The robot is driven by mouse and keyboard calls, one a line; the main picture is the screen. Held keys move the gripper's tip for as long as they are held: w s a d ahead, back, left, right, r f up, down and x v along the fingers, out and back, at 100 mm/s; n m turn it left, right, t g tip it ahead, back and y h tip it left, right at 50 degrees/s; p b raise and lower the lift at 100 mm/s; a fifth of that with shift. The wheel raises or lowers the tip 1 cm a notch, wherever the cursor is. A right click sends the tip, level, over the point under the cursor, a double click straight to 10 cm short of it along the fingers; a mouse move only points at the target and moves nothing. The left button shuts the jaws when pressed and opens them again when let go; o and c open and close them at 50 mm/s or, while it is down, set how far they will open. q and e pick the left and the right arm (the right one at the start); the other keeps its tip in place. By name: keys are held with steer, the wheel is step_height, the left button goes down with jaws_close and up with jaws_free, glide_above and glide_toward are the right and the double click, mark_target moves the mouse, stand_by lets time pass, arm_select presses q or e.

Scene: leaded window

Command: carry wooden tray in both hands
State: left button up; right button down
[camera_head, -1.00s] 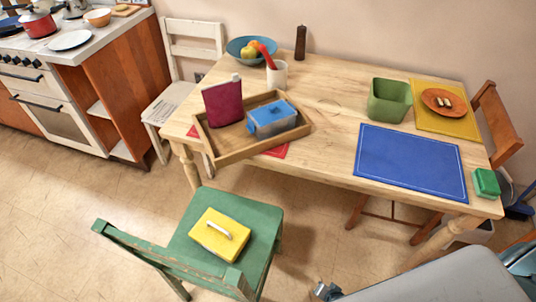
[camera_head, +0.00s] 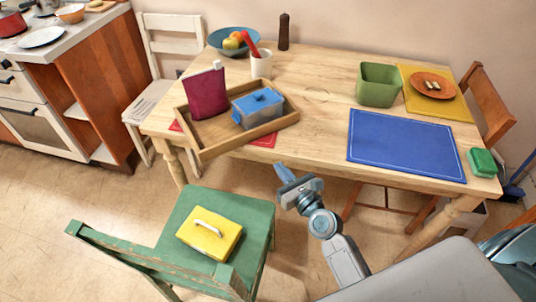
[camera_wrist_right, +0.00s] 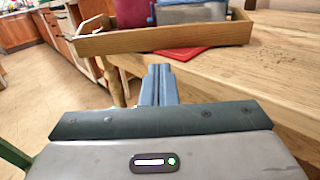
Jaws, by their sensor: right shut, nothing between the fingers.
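The wooden tray (camera_head: 222,152) sits on the left part of the table, tilted in plan and over a red placemat, its near corner reaching the table's front edge. It holds a maroon carton-like container (camera_head: 206,94) and a clear box with a blue lid (camera_head: 257,108). In the right wrist view the tray (camera_wrist_right: 165,40) lies ahead, beyond the fingers. My right gripper (camera_head: 283,172) is shut and empty, in front of the table edge and apart from the tray; its closed fingers also show in the wrist view (camera_wrist_right: 158,84). My left gripper is not in view.
A green chair (camera_head: 190,212) with a yellow lidded box (camera_head: 209,234) stands in front of the table. A blue mat (camera_head: 405,145), green bin (camera_head: 379,86) and green box (camera_head: 482,163) occupy the table's right. A white cup (camera_head: 261,65) stands behind the tray.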

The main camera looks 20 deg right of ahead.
mark_target(253, 135)
steer(key=w, duration=0.4)
steer(key=w+a, duration=0.1)
steer(key=w, duration=0.3)
steer(key=w+a, duration=0.1)
steer(key=w, duration=0.3)
steer(key=shift+a+f, duration=0.1)
steer(key=shift+a, duration=0.1)
steer(key=shift+w+a, duration=0.1)
steer(key=shift+w, duration=0.55)
